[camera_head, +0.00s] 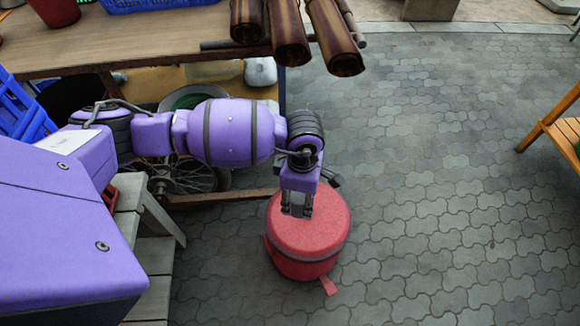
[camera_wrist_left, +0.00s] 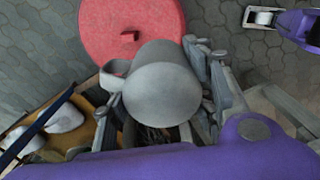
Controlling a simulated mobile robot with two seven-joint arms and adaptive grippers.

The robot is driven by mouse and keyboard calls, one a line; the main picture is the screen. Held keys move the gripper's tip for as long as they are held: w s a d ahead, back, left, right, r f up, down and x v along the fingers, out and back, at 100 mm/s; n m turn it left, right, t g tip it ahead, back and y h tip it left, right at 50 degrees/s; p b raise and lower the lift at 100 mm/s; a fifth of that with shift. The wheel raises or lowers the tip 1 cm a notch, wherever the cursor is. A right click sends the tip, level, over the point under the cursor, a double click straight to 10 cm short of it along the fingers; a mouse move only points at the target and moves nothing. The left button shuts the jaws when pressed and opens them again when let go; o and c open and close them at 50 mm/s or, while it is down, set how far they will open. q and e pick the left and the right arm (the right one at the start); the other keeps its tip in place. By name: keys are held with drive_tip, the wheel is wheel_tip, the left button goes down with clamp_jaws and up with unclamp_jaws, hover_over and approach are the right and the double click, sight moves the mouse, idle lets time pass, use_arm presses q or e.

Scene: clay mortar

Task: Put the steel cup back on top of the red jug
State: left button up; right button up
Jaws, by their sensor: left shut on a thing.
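The red jug (camera_head: 308,228) stands on the paving below my left gripper, with a round, flat-looking red top. In the left wrist view the red jug (camera_wrist_left: 110,30) lies beyond the cup, a small red knob on its top. My left gripper (camera_head: 297,208) points down over the jug's top and is shut on the steel cup (camera_wrist_left: 165,82). The cup is grey and round, with its handle at the left, and overlaps the jug's edge in that view. In the head view it is mostly hidden by the fingers; I cannot tell if it touches the jug.
A wooden table (camera_head: 130,40) with bamboo tubes (camera_head: 290,35) stands behind my arm, a wheel (camera_head: 185,172) under it. A wooden chair (camera_head: 555,125) is at the far right. Paving right of the jug is clear. A purple part of mine with a grey end shows in the left wrist view.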

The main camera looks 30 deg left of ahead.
use_arm(q)
drive_tip(key=w+f+n+b, duration=0.2)
drive_tip(key=f+b, duration=0.2)
drive_tip(key=f, duration=0.1)
drive_tip(key=w+f+n+b, duration=0.3)
drive_tip(key=f+b, duration=0.1)
drive_tip(key=f, duration=0.1)
drive_tip(key=w+f+n+b, duration=0.2)
drive_tip(key=f+n+b, duration=0.1)
drive_tip(key=f+b, duration=0.1)
drive_tip(key=shift+w+d+f, duration=0.1)
drive_tip(key=shift+w+f, duration=0.2)
drive_tip(key=shift+f, duration=0.15)
drive_tip(key=shift+f+b, duration=0.3)
drive_tip(key=shift+f, duration=0.85)
use_arm(e)
wheel_tip(320, 180, down, 13)
drive_tip(key=shift+f+g, duration=0.2)
drive_tip(key=shift+g, duration=0.1)
use_arm(q)
drive_tip(key=shift+w, duration=0.1)
use_arm(e)
drive_tip(key=shift+w+r, duration=0.15)
use_arm(q)
drive_tip(key=shift+f, duration=0.7)
use_arm(e)
drive_tip(key=shift+d+f, duration=0.1)
drive_tip(key=shift+f, duration=0.2)
use_arm(q)
drive_tip(key=o, duration=1.2)
